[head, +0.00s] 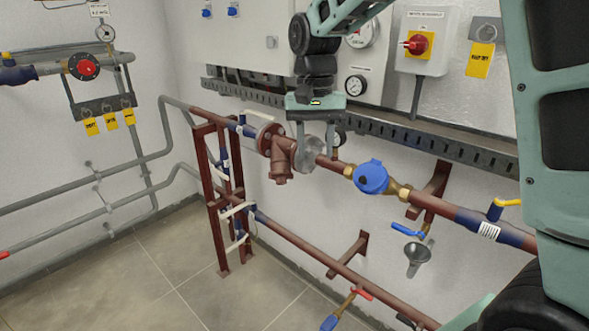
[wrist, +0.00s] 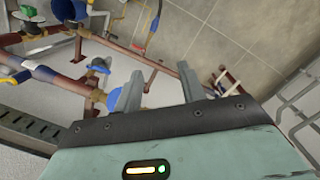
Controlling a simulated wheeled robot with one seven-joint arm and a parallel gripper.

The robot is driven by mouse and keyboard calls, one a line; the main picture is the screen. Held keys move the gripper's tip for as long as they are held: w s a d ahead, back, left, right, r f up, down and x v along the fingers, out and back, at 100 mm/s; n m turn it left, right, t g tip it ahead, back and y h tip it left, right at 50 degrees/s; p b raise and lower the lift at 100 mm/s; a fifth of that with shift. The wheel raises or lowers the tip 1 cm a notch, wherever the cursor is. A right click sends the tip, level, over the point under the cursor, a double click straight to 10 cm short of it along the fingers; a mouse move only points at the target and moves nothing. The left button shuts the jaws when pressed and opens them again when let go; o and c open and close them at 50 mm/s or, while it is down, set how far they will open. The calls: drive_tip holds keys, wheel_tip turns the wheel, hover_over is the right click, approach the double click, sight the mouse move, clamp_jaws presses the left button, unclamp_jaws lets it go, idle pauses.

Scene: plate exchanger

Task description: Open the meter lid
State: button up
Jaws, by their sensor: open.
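The water meter (head: 372,178) is a round blue unit on brass fittings, set in the brown pipe right of centre in the head view. Its blue lid looks closed over the face.
A blue-handled valve (head: 408,231) and funnel (head: 417,255) are below right. A cable tray (head: 440,145) runs along the wall behind. Floor (head: 150,275) at left is clear.

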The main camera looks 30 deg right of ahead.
drive_tip(key=s+a+f+n, duration=0.1)
drive_tip(key=s+a+n, duration=0.2)
drive_tip(key=s+a, duration=0.2)
drive_tip(key=shift+a+f, duration=0.2)
drive_tip(key=shift+a, duration=0.9)
wheel_tip(320, 180, up, 5)
drive_tip(key=m+t+h+b, duration=0.4)
drive_tip(key=m+b, duration=0.9)
drive_tip(key=b, duration=1.4)
hover_over(363, 178)
drive_tip(key=s+a, duration=0.4)
drive_tip(key=a, duration=0.2)
drive_tip(key=b+x, duration=0.1)
drive_tip(key=x, duration=0.4)
drive_tip(key=b+x, duration=0.1)
drive_tip(key=x, duration=0.5)
drive_tip(key=b+x, duration=0.1)
drive_tip(key=x, duration=0.5)
drive_tip(key=shift+s+f, duration=0.3)
drive_tip(key=shift+a, duration=0.1)
